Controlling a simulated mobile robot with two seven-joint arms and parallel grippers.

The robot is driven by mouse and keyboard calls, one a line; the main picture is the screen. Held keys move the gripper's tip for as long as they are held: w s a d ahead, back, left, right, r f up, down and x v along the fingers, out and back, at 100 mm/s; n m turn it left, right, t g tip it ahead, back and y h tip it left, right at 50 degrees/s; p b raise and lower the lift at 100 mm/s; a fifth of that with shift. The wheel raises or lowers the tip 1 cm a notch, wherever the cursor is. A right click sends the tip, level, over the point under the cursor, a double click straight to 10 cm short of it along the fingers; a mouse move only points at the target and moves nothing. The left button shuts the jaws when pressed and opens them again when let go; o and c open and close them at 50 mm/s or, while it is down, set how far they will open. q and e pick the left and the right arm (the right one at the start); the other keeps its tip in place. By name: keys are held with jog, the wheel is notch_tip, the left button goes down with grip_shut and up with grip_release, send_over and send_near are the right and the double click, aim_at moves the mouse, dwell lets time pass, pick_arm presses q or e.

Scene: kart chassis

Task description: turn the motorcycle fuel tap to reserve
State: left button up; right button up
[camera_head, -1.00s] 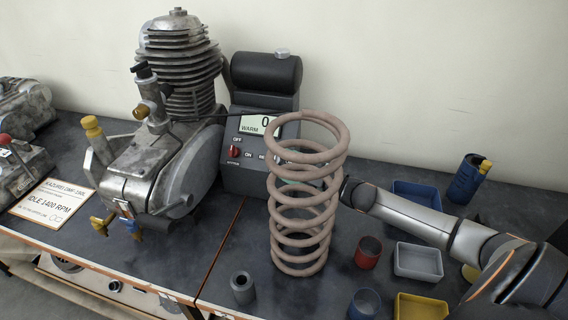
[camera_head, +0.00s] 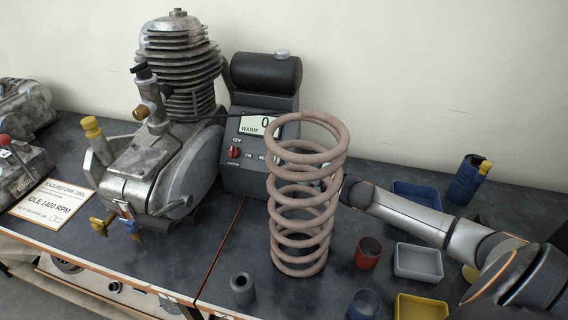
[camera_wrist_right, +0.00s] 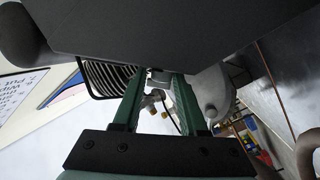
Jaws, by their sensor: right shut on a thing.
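A dark control box (camera_head: 285,126) with a black cylinder on top stands behind the coil spring. A red knob (camera_head: 234,152) sits on its front, with OFF above it and ON to its right; a further label is partly hidden by the spring. I cannot tell for certain which part is the fuel tap. In the wrist view my right gripper (camera_wrist_right: 158,76) has green fingers closed on a small light-grey part (camera_wrist_right: 157,74) below a large dark body (camera_wrist_right: 150,35). In the head view this gripper is hidden behind the spring. My left gripper is not in view.
A tall pinkish coil spring (camera_head: 303,230) stands before the box and my right arm. The engine (camera_head: 180,130) stands to the left. Blue, grey and yellow bins (camera_head: 418,262), a red cup (camera_head: 368,253) and a grey cylinder (camera_head: 242,288) occupy the right and front.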

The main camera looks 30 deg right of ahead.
jog(key=shift+s+a+f, duration=0.1)
jog(key=shift+a+f, duration=0.1)
jog(key=shift+f, duration=0.05)
grip_shut()
